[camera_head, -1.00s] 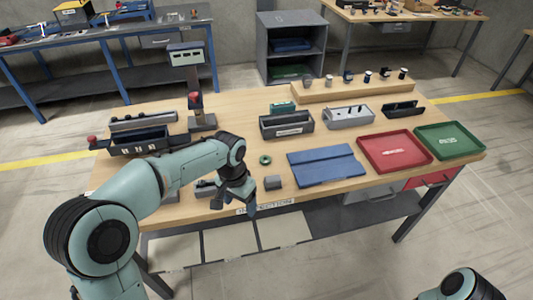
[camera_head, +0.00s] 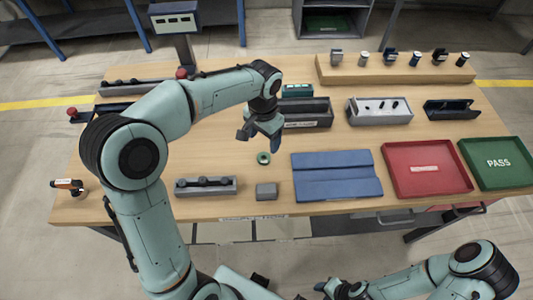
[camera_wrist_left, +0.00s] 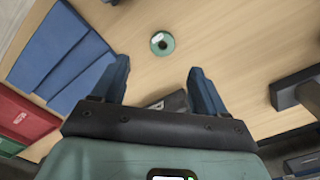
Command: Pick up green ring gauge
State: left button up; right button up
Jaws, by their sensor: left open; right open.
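The green ring gauge (camera_head: 263,158) lies flat on the wooden table, left of the blue mat. It also shows in the left wrist view (camera_wrist_left: 162,43), as a small green ring with a pale mark, ahead of and between the fingertips. My left gripper (camera_head: 260,138) is open and empty, in the air above the table near the ring. Its two blue fingers are spread apart in the left wrist view (camera_wrist_left: 159,66). My right gripper (camera_head: 322,289) is at the bottom edge of the head view, off the table's front, open and partly cut off.
A grey block (camera_head: 266,191) and a grey fixture (camera_head: 205,187) lie near the front edge. The folded blue mat (camera_head: 336,175), red tray (camera_head: 426,168) and green PASS tray (camera_head: 498,163) lie to the right. A dark bin (camera_head: 306,113) stands behind the ring.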

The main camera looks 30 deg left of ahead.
pick_arm(q)
send_over(263, 155)
jog(key=s+d, duration=0.1)
notch_tip(263, 155, down, 4)
jog(key=shift+s+f, duration=0.15)
jog(key=shift+f, duration=0.1)
jog(key=f, duration=0.5)
jog(key=shift+a+f, duration=0.25)
jog(key=shift+f, duration=0.1)
jog(key=c, duration=1.2)
